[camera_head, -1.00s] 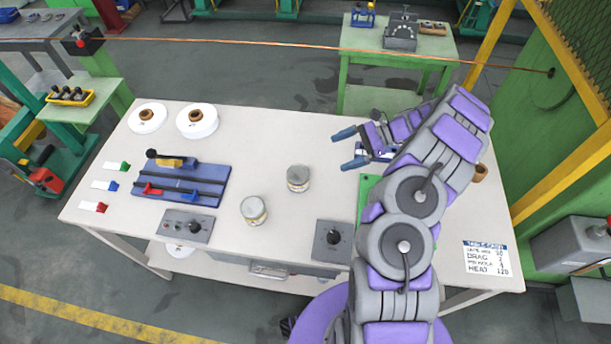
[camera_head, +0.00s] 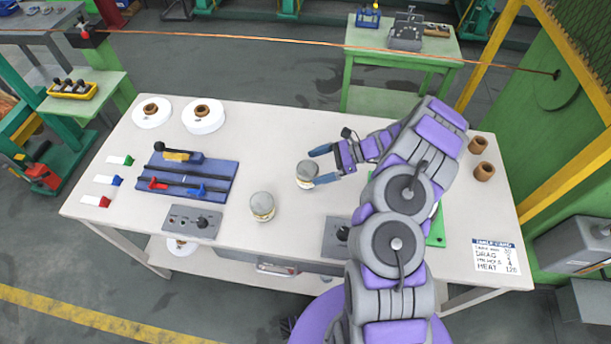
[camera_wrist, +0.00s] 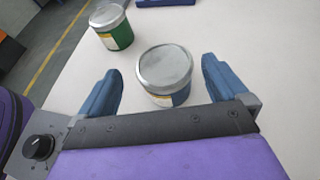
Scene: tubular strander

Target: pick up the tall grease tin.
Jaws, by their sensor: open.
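Two grey-lidded tins stand upright on the pale workbench (camera_head: 290,130). One tin (camera_head: 306,174) is at my gripper (camera_head: 314,168), and the other (camera_head: 262,206) stands to its front left. In the wrist view, the near tin (camera_wrist: 165,76) has a blue and yellow label and sits between the tips of my open gripper (camera_wrist: 160,72), with gaps on both sides. The other tin (camera_wrist: 111,27) has a green and yellow label and stands apart at the upper left. I cannot tell for sure which tin is the taller.
A blue fixture (camera_head: 187,179) with levers and a grey control box (camera_head: 192,222) lie on the left. Another knob box (camera_head: 337,238) is near my arm. Two white spools (camera_head: 203,116) stand at the back left. Two brown bushings (camera_head: 484,171) are at the right.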

